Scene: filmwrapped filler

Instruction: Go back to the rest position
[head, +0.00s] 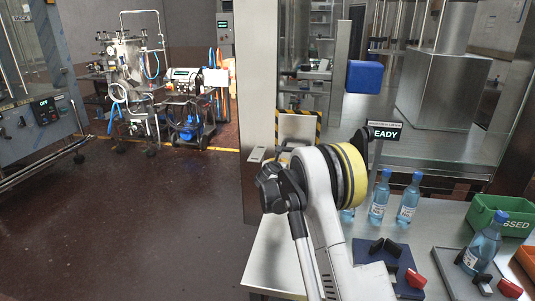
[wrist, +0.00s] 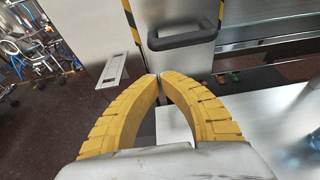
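My gripper (wrist: 158,76) shows in the wrist view with its two yellow ribbed fingers curved together, tips meeting at the centre. Nothing is seen between them. Beyond the tips are a steel cabinet front and a dark bar handle (wrist: 185,37); the gap to them cannot be judged. In the head view my arm rises from the bottom over the bench, bent at a yellow and black joint. The fingers cannot be made out there.
A steel bench (head: 276,262) carries blue bottles (head: 379,197), a bottle on a grey tray (head: 483,245), a blue fixture (head: 391,262) and a green crate (head: 504,212). A steel post (head: 257,110) stands behind my arm. A blue box (head: 364,77) hangs above. Open floor lies left.

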